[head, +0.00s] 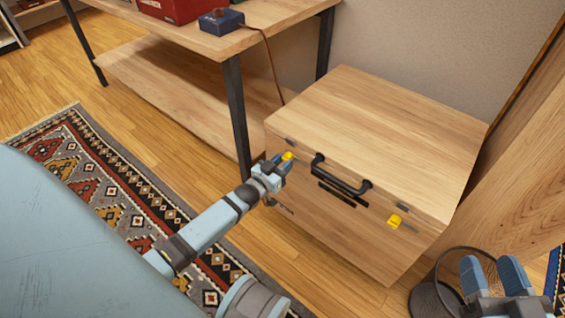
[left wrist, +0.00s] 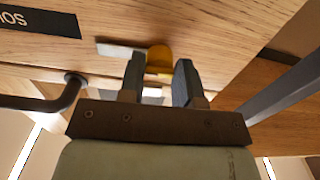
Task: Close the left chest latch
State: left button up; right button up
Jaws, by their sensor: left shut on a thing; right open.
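The wooden chest (head: 375,110) stands against the wall with its lid down. Its yellow left latch (head: 288,156) is on the front near the left corner, partly hidden by my gripper. My left gripper (head: 277,168) is shut on this latch. In the left wrist view, the yellow latch (left wrist: 160,58) shows between the two fingertips (left wrist: 158,75), beside a pale metal plate. The exact angle of the latch is hard to tell. The yellow right latch (head: 395,220) is on the same front, further right. My right gripper (head: 492,275) is open and empty, apart from the chest.
A black handle (head: 340,182) sticks out between the latches. A wooden table (head: 240,45) with a black leg stands left of the chest. A patterned rug (head: 130,180) and wooden floor lie in front.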

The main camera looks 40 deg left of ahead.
pick_arm(q)
jog(key=n+p, duration=0.2)
jog(key=shift+r+n+p, duration=0.25)
jog(key=shift+n+p, duration=0.05)
jog(key=shift+p, duration=0.1)
jog(key=shift+d+f+n+p, duration=0.15)
jog(key=shift+n+p, duration=0.55)
jog(key=shift+n, duration=3)
jog(key=shift+d+r+n+p, duration=0.1)
jog(key=shift+n+p, duration=0.6)
jog(key=shift+n, duration=3)
pick_arm(e)
jog(key=shift+s+a+r+m, duration=0.3)
jog(key=shift+s+r+m, duration=0.2)
jog(key=shift+r+m, duration=0.2)
jog(key=shift+s+a+r+m, duration=0.25)
jog(key=shift+s+r+m, duration=0.3)
jog(key=shift+m, duration=0.15)
pick_arm(q)
jog(key=shift+n, duration=0.3)
jog(key=o, duration=0.9)
